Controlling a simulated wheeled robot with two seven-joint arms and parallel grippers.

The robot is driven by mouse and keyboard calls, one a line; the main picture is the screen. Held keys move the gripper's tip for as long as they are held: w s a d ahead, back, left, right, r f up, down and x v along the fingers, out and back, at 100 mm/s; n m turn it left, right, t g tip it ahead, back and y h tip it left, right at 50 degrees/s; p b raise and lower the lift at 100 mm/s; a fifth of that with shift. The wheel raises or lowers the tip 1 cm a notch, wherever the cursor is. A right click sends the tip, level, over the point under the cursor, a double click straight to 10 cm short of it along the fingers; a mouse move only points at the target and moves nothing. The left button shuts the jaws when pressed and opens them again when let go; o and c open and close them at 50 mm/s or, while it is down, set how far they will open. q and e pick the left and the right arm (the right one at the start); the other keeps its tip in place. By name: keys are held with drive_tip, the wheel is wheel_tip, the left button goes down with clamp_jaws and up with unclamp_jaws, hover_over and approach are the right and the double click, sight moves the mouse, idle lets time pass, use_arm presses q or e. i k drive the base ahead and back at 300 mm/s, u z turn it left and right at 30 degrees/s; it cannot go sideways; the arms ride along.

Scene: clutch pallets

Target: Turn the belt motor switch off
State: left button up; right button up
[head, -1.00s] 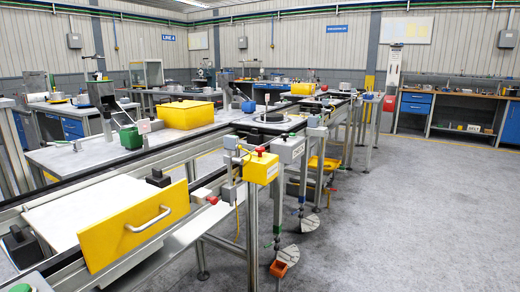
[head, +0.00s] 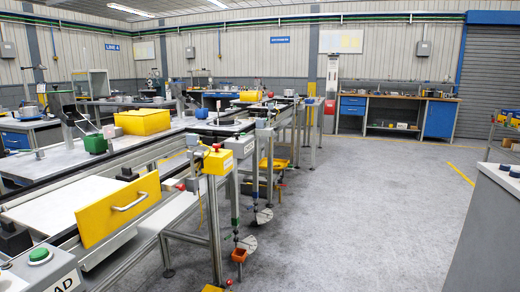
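No part is readable as the belt motor switch, so I cannot tell which one it is. A yellow box with a red button (head: 217,160) stands on a post at the near side of the conveyor line. A grey labelled box (head: 240,147) is just behind it; its lettering is too small to read. A green button (head: 39,255) sits on a grey box at the bottom left, whose label ends in "AD". Neither of my grippers is in view.
A yellow panel with a handle (head: 118,211) fronts the conveyor. A small orange bin (head: 239,255) hangs low beside it. A grey cabinet (head: 490,225) stands at the right edge. The grey floor (head: 350,220) between is clear.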

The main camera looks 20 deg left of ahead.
sight(216, 146)
drive_tip(key=z, duration=0.1)
drive_tip(key=i, duration=1.3)
drive_tip(key=u, duration=0.9)
drive_tip(key=i, duration=1.25)
drive_tip(key=u, duration=1.45)
drive_tip(key=i, duration=0.25)
drive_tip(key=u, duration=0.15)
